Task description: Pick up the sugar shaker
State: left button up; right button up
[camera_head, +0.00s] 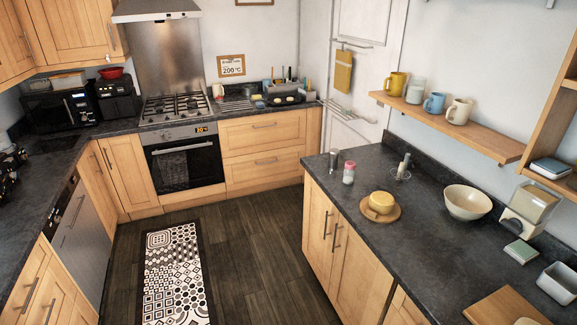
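Two small upright containers stand near the far left corner of the right-hand counter. The other is a slim grey metallic cylinder (334,159), just left of and behind the jar. Both are small in the view, and I cannot tell for sure which is the sugar shaker. Neither of my grippers shows in the head view.
A shelf (450,128) with mugs hangs above. The wooden floor (255,255) is open beside a patterned rug (174,275).

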aim_at(349, 175)
jog(key=u, duration=0.35)
jog(key=i, duration=2.1)
jog(key=z, duration=0.85)
